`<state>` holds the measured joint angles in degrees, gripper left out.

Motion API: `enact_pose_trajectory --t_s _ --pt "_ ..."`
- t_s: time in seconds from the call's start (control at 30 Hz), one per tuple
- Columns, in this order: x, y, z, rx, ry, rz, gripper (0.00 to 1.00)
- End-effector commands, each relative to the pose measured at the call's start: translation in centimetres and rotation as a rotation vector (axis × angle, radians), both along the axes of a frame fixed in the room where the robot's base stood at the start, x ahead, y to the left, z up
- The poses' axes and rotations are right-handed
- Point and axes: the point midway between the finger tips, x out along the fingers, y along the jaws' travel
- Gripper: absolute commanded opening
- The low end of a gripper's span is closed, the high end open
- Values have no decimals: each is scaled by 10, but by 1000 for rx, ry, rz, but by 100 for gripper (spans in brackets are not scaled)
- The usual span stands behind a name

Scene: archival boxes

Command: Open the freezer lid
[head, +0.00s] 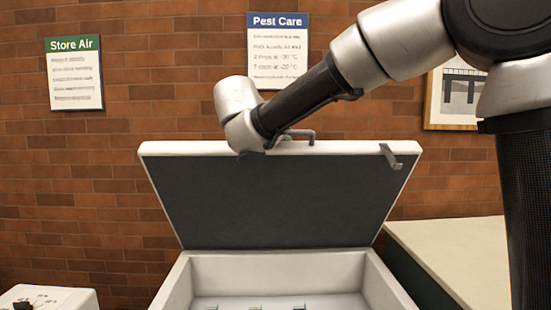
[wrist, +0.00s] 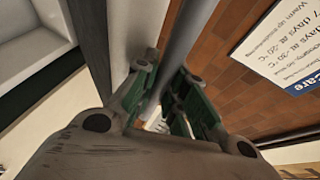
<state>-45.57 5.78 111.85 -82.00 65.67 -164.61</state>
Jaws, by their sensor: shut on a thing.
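The freezer lid (head: 280,200) stands raised, its dark grey underside facing me and its white rim at the top. The white freezer (head: 280,268) below it is open, and part of its inside also shows in the wrist view (wrist: 28,35). A grey bar handle (head: 302,132) shows at the lid's top edge. In the wrist view my gripper (wrist: 162,95), with green finger pads, is shut around the handle's grey bar (wrist: 188,35), beside the lid's white edge. In the head view my gripper's fingers are hidden behind the lid's top edge.
A hooked metal bracket (head: 391,157) is on the lid's right side. A pale counter (head: 460,255) stands to the right, and a white unit (head: 50,298) at lower left. A brick wall with signs (head: 279,50) is behind the lid.

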Motion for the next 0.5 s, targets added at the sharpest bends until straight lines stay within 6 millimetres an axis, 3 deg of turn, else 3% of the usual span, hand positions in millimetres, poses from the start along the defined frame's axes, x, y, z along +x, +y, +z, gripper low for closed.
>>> enact_pose_trajectory --t_s 0.2,0.5 --pt "29 -3 19 0 -2 0 0" --pt "40 -2 26 -1 -1 2 0"
